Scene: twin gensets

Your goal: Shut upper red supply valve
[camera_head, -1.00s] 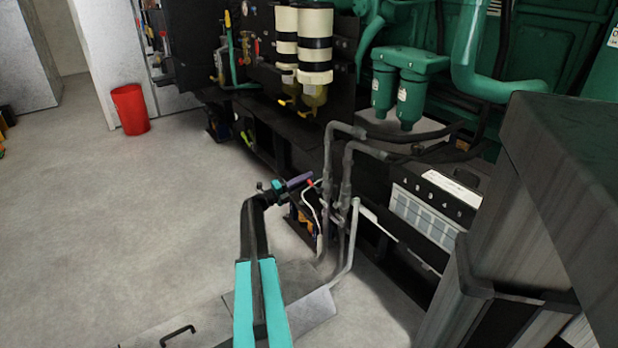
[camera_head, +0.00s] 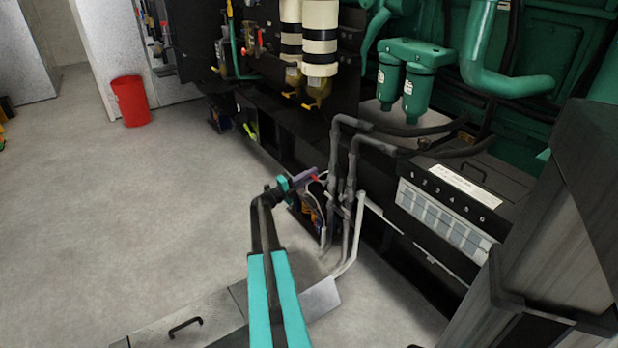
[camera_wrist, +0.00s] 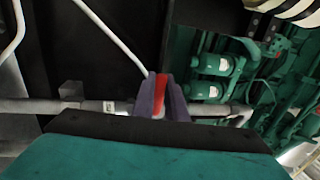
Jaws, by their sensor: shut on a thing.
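The red valve handle (camera_wrist: 160,88) sits between the two dark purple fingers of my gripper (camera_wrist: 163,98) in the wrist view, and the fingers are closed on it. The fingers hide much of the handle. A grey pipe (camera_wrist: 85,105) with a small white label runs crosswise behind the fingers. In the head view my gripper (camera_head: 314,174) reaches the upright grey pipes (camera_head: 335,190) from the left, with a small bit of the red handle (camera_head: 316,178) showing at its tip. The valve body is too small and hidden to make out clearly.
A numbered battery box (camera_head: 440,218) stands right of the pipes. Green filters (camera_head: 404,75) and black-banded cream cylinders (camera_head: 320,45) are behind. A large dark cabinet (camera_head: 560,200) fills the right. Open floor (camera_head: 170,200) lies left, with a red bin (camera_head: 130,100).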

